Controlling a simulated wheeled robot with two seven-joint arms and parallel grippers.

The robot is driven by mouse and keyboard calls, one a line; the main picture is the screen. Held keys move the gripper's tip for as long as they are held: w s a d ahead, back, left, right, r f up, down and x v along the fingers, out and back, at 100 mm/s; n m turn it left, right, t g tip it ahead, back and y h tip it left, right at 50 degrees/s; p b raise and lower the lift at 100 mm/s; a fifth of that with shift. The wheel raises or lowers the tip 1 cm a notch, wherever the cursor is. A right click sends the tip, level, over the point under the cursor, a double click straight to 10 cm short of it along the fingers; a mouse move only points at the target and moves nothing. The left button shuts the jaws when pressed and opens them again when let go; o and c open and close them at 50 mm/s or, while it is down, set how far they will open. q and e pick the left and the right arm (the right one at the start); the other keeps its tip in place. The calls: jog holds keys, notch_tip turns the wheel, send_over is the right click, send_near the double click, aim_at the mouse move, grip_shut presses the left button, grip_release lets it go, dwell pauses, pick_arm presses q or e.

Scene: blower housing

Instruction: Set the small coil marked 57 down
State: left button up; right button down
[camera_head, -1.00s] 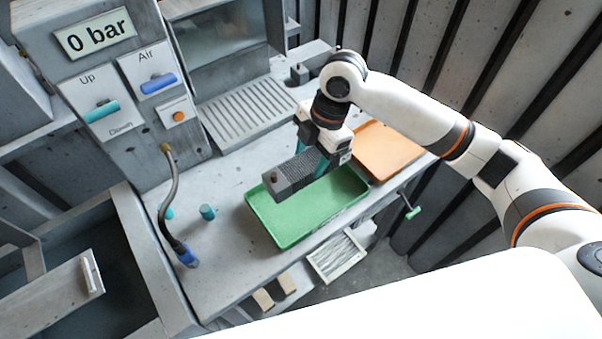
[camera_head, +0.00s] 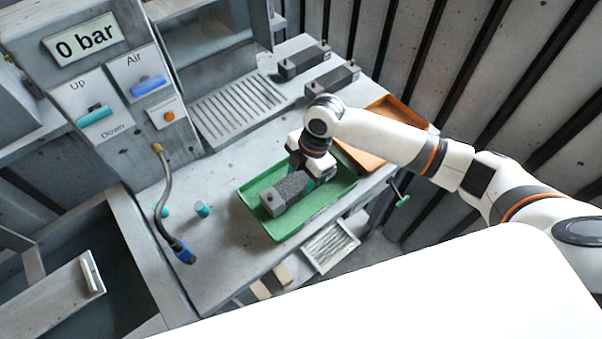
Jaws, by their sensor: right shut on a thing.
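The small coil (camera_head: 283,195) is a dark grey ribbed block with a lighter end face and a small brown stub on top. Its marking is too small to read. It is at the green tray (camera_head: 293,227), within its rim; I cannot tell whether it touches the tray floor. My right gripper (camera_head: 314,181) is shut on the coil's far right end, reaching down from above, with its fingers partly hidden by the wrist. My left gripper is not in view.
An orange tray (camera_head: 388,110) lies behind my right arm. Two similar grey coils (camera_head: 304,60) (camera_head: 332,80) stand at the bench's back. A hose with a blue nozzle (camera_head: 184,251) and a teal cylinder (camera_head: 202,208) are left of the green tray. Bare bench lies between.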

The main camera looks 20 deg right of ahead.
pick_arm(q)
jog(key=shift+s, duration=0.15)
pick_arm(e)
jog(key=c, duration=0.8)
grip_release()
jog(key=shift+f, duration=0.1)
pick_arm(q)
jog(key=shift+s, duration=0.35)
pick_arm(e)
jog(key=shift+o, duration=1)
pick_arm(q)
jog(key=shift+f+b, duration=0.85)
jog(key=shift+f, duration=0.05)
pick_arm(e)
jog(key=v, duration=1.2)
jog(key=shift+a, duration=0.1)
